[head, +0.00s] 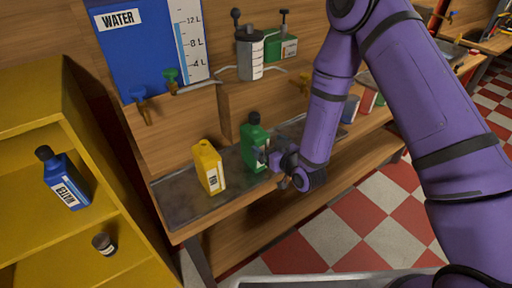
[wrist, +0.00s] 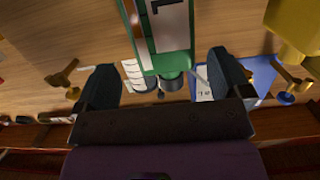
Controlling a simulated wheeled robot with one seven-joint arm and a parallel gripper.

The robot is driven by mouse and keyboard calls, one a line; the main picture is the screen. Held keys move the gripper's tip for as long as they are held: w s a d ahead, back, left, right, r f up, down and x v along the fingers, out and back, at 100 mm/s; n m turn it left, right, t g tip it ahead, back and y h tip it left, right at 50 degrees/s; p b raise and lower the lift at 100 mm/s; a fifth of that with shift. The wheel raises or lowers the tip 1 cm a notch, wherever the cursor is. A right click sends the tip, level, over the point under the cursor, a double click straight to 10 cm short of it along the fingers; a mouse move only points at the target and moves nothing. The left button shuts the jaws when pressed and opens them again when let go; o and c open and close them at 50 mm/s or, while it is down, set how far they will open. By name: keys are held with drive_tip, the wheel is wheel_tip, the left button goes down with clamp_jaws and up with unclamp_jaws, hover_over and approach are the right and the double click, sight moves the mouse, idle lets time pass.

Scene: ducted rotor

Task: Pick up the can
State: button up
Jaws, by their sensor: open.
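A green can (head: 252,145) with a dark cap stands upright on the grey metal bench strip. A yellow can (head: 209,167) stands to its left on the same strip. My gripper (head: 267,158) is at the right side of the green can, and its fingers partly overlap it in the head view. In the wrist view, my gripper (wrist: 162,75) is open, with the green can (wrist: 170,38) between and beyond the two spread fingers. I cannot tell whether a finger touches it. The yellow can (wrist: 292,28) shows at the wrist view's upper right.
A yellow shelf (head: 60,105) at left holds a blue water can (head: 63,180) and a small dark jar (head: 104,244). A measuring vessel (head: 250,55) and a green container (head: 283,48) sit on the ledge behind. Brass taps (head: 142,108) stick out at the back.

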sight(257, 137)
drive_tip(key=shift+a+x, duration=0.25)
drive_tip(key=shift+x, duration=2.8)
drive_tip(key=shift+s+r, duration=0.15)
drive_tip(key=shift+r, duration=0.05)
drive_tip(key=c, duration=1.7)
clamp_jaws()
drive_tip(key=shift+r, duration=0.1)
